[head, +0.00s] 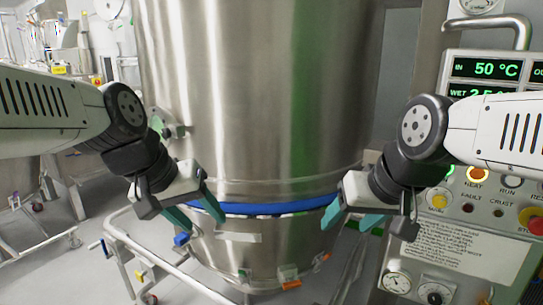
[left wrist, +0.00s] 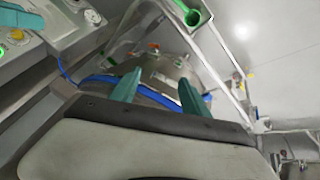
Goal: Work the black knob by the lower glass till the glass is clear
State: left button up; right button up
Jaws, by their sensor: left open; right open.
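The steel vessel (head: 245,90) fills the middle of the head view. A small fitting with a pale green ring (head: 157,124) sits on its left side, partly behind my left arm; I cannot tell whether it is the lower glass. I cannot make out a black knob beside a glass in either view. My left gripper (head: 197,214) is open and empty in front of the blue band at the vessel's left. Its teal fingers also show in the left wrist view (left wrist: 158,92). My right gripper (head: 350,218) is open and empty by the band's right end.
The blue band (head: 265,208) circles the vessel above its lower bowl. A control panel (head: 462,245) with lamps, gauges and a red stop button (head: 534,221) stands close at the right. A tubular frame (head: 150,255) runs below left.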

pick_arm(q)
jog(key=shift+s+a+m+t+y, duration=0.35)
jog(key=shift+s+m+t+y, duration=0.15)
jog(key=shift+s+m, duration=0.15)
jog(key=w+r+m+g+h, duration=0.2)
jog(key=w+h, duration=0.3)
jog(key=w, duration=0.4)
jog(key=m+t+h, duration=0.3)
jog(key=t, duration=0.8)
send_near(164, 134)
jog(key=shift+n, duration=0.25)
jog(key=x, duration=0.9)
jog(key=shift+a, duration=0.1)
